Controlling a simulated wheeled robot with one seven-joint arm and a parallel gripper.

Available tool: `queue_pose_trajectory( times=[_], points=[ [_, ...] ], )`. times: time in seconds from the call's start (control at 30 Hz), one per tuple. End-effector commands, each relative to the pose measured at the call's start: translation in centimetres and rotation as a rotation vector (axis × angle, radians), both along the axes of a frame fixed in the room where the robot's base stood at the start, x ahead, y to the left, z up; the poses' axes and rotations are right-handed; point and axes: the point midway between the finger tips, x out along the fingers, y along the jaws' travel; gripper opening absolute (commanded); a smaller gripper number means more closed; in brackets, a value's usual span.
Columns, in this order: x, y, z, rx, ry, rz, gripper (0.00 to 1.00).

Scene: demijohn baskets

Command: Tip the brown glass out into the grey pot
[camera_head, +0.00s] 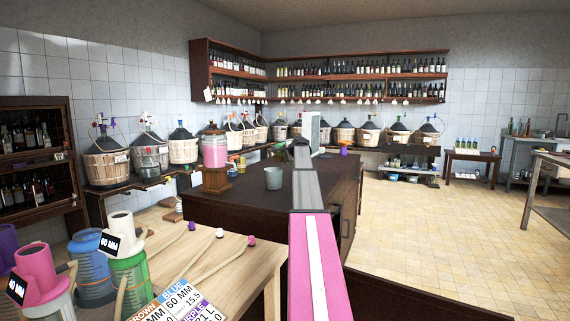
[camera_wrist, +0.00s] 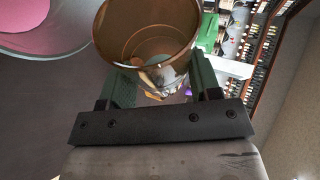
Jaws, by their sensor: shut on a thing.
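The brown glass (camera_wrist: 118,52) is in my gripper (camera_wrist: 162,82) in the wrist view, between the two dark fingers. Its round mouth faces the camera, and I see ringed inner walls; I cannot tell whether anything is inside. The grey pot (camera_head: 273,178) stands upright on the dark counter in the head view, left of my arm. Its inside is hardly visible from there. My gripper and the glass are not clear in the head view, where my own arm covers that area.
A pink-filled jar (camera_head: 215,152) on a wooden stand is left of the pot. The dark counter (camera_head: 235,205) is bare in front. A round pink-and-grey thing (camera_wrist: 45,22) is near the glass in the wrist view; I cannot tell which object it is.

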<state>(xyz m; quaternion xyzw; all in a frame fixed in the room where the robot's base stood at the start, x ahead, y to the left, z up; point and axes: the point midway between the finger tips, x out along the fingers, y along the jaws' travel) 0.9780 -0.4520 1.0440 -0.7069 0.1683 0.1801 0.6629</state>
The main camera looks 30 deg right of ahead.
Motion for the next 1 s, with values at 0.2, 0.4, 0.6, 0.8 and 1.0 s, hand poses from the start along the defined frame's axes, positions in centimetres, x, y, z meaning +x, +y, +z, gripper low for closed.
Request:
queue_pose_trajectory(
  times=[0.2,0.4,0.6,0.8,1.0],
  points=[
    [0.4,-0.7,-0.6,0.231,0.086,0.0,0.28],
    [0.3,-0.6,-0.7,0.253,0.095,0.0,0.28],
    [0.5,-0.9,-0.9,0.359,0.137,0.0,0.28],
    [0.4,-0.9,-1.3,0.565,0.213,0.0,0.28],
    [0.3,-0.8,-1.3,0.577,0.219,0.0,0.28]
  ],
)
